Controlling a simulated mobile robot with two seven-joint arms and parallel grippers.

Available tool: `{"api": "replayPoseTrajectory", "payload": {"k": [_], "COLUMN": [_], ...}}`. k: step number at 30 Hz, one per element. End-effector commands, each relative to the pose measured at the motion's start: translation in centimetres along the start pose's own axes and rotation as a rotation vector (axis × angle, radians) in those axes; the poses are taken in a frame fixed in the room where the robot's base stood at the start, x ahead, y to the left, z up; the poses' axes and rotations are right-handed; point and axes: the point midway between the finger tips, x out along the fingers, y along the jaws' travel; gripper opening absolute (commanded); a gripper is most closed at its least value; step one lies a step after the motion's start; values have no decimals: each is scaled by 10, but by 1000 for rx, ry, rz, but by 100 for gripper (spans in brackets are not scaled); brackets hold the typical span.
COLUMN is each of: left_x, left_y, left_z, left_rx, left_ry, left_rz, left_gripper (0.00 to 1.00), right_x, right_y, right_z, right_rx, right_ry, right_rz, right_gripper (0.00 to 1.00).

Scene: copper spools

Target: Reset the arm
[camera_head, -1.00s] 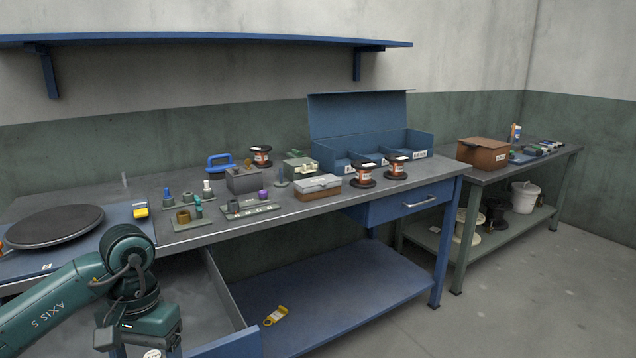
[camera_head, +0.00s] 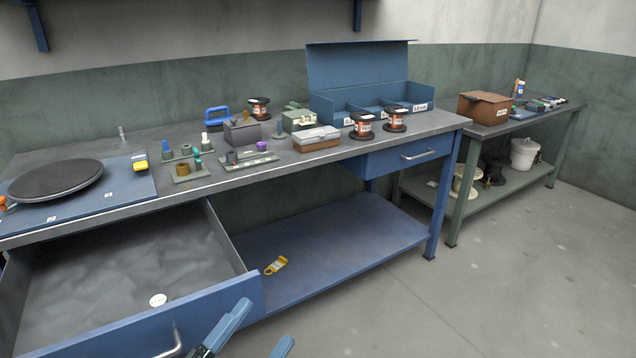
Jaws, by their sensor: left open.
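My left gripper (camera_head: 266,323) shows at the bottom edge, low in front of the bench and just right of the open drawer's front. Its two blue fingers are apart, with nothing seen between them; the rest of the arm is out of view. My right gripper is not in view. Copper spools stand on the bench top: one at the back (camera_head: 259,109), and two in front of the blue divided bin, the left one (camera_head: 362,127) and the right one (camera_head: 395,120).
The left drawer (camera_head: 222,240) is pulled out and holds a white disc (camera_head: 158,300). A round dark plate (camera_head: 56,181) lies on the bench's left. The blue bin (camera_head: 345,70) has its lid up. Floor at right is clear.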

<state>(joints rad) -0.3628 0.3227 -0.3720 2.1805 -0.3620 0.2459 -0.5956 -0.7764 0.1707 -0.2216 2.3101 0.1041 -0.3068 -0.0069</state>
Motion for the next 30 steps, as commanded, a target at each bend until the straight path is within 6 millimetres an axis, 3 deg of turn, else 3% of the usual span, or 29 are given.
{"api": "replayPoseTrajectory", "payload": {"k": [3, 6, 14, 16, 22, 30], "left_x": [-34, -62, -137, -132, -127, -121], "left_y": [23, 43, 90, 80, 71, 52], "left_z": [29, 43, 49, 45, 42, 35], "left_rx": [-385, -650, -1209, -1218, -1190, -1147], "left_ry": [-256, -432, -827, -847, -892, -979], "left_rz": [58, 82, 86, 94, 130, 193], "left_gripper": [76, 76, 76, 76, 76, 76], "right_x": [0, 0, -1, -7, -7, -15], "right_y": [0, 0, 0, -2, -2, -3], "right_z": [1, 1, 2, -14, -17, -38], "right_rx": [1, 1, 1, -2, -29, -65], "right_ry": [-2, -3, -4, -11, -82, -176], "right_rz": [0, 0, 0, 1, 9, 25], "right_gripper": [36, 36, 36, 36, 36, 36]}}
